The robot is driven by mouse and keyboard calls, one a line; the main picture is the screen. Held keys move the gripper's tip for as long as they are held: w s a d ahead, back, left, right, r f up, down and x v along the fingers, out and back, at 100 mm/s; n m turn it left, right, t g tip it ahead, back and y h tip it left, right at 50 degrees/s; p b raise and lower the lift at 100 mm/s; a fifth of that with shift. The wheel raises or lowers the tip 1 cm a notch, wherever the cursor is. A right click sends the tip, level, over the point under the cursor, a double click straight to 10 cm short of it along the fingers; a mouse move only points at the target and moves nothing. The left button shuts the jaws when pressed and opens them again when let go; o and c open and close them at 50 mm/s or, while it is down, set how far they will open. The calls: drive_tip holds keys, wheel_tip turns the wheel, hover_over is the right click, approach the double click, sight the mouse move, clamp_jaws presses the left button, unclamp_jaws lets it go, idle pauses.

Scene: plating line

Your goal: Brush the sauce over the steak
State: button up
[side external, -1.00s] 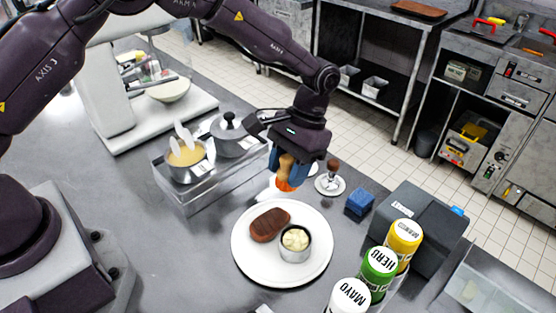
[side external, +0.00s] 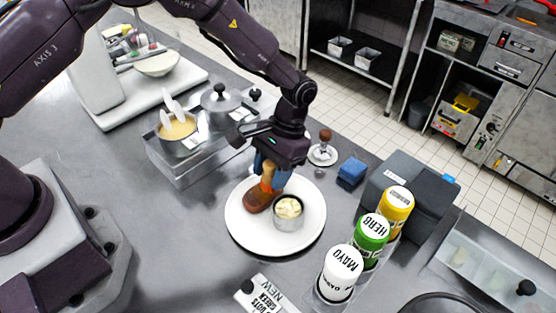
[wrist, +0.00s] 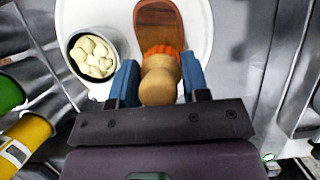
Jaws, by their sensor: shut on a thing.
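The brown steak (side external: 254,203) lies on the white round plate (side external: 250,240), beside a metal cup of pale mash (side external: 289,208). My gripper (side external: 270,172) is over the steak's far end, its blue fingers shut on a brush with a wooden handle (wrist: 160,85). In the wrist view the orange bristles (wrist: 158,50) overlap the near end of the steak (wrist: 158,22) and seem to touch it. The steak looks darker and glossy inside a lighter edge there. A pot of yellow sauce (side external: 177,128) stands on a metal stand at the left.
A lidded pot (side external: 222,103) shares the stand. Labelled bottles, white (side external: 341,268), green (side external: 371,238) and yellow (side external: 395,210), stand right of the plate. A blue sponge (side external: 351,172) and a tamper on a saucer (side external: 322,156) lie behind. Counter left of the plate is clear.

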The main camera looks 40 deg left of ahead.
drive_tip(key=shift+s, duration=3.15)
drive_tip(key=shift+w, duration=4.2)
drive_tip(key=shift+w+r, duration=0.1)
drive_tip(key=shift+r, duration=4)
drive_tip(key=shift+f, duration=0.15)
